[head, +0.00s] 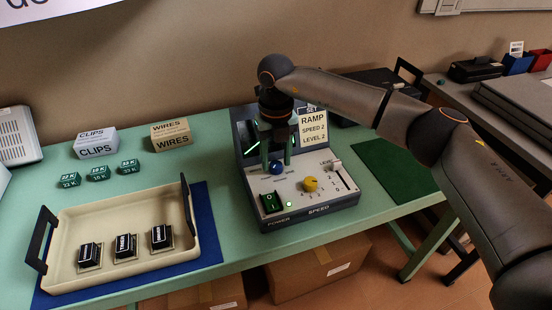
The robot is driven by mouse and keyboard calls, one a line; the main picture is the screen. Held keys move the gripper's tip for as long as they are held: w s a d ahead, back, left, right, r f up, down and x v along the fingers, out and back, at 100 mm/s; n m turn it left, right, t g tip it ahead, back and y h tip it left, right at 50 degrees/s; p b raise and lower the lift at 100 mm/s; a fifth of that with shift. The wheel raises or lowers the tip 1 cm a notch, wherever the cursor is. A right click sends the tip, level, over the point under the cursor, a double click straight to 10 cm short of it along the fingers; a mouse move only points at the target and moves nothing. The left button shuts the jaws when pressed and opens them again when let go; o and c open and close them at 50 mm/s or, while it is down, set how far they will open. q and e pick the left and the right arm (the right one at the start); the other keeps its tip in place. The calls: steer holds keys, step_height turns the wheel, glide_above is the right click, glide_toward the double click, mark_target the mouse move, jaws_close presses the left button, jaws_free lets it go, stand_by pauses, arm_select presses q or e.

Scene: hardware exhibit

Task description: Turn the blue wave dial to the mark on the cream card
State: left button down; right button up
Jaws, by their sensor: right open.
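The blue wave dial (277,167) is on the sloped panel of the grey control box (310,208), left of a yellow speed dial (311,184). The cream card (313,128) stands upright at the back of the box and reads RAMP, SPEED 2, LEVEL 2. My right gripper (278,161) points down over the blue dial, its two fingers apart on either side of it. Contact cannot be told. The gripper and arm hide part of the box's screen and the marks behind the dial. My left gripper is not in view.
A green power switch (270,201) and a level slider (342,176) are on the same panel. A cream tray (70,220) with several black parts stands at left. Boxes marked CLIPS (97,143) and WIRES (171,135) stand behind. A green mat (390,168) at right is clear.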

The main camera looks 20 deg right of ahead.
mark_target(276, 164)
step_height(276, 164, up, 12)
stand_by(0.4)
